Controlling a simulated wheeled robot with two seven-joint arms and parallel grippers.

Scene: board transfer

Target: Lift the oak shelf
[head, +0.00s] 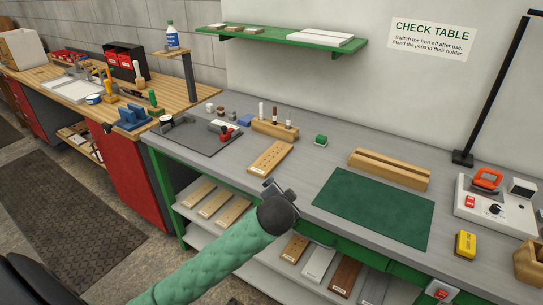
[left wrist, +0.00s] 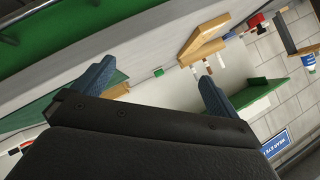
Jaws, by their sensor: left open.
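A light oak-coloured board (head: 271,158) with small dark holes and a pale label lies flat on the grey table, near its front edge. I take it to be the oak shelf. My left gripper (head: 281,188) is just in front of the board's near end, by the table's front edge, and apart from it. In the left wrist view the open fingers (left wrist: 155,88) hold nothing. A wooden board (left wrist: 203,42) shows beyond them there, probably the same one. My right gripper is in neither view.
A green mat (head: 374,208) and a grooved wooden block (head: 390,169) are right of the board. A pen holder (head: 275,129) stands behind it, a dark tray (head: 195,136) left. Several boards (head: 229,213) lie on the shelf below. A green wall shelf (head: 270,39) hangs above.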

